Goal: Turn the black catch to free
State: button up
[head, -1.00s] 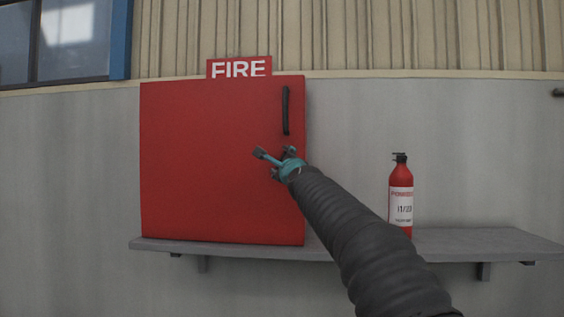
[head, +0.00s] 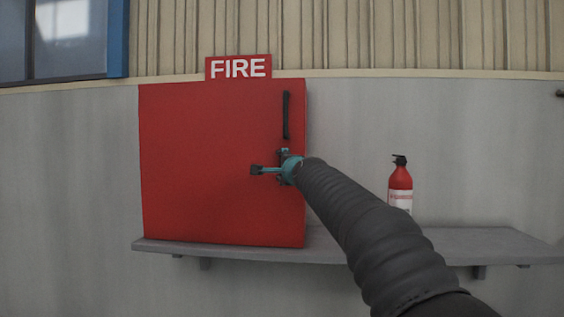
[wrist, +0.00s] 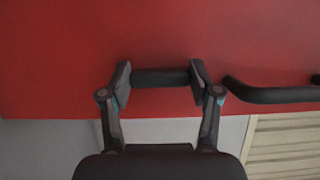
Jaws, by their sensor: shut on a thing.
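The black catch (wrist: 160,78) is a short dark bar on the front of the red cabinet door (head: 205,165). In the wrist view it lies between the two fingers of my gripper (wrist: 160,74), one finger pad at each end. My gripper is shut on it. In the head view my gripper (head: 284,166) is at the door's right side, below the black handle (head: 286,115), and hides the catch. The catch bar runs roughly parallel to the handle, which also shows in the wrist view (wrist: 270,95). The door looks closed.
The cabinet stands on a grey shelf (head: 440,246) along the wall. A red fire extinguisher (head: 400,182) stands on the shelf to the right, partly behind my arm. A FIRE sign (head: 238,67) is above the cabinet.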

dwell(0.5)
jog(key=o, duration=1.1)
jog(key=shift+o, duration=0.2)
jog(key=shift+s, duration=0.15)
jog(key=v, duration=1.1)
jog(key=shift+s, duration=0.35)
jog(key=shift+d, duration=0.15)
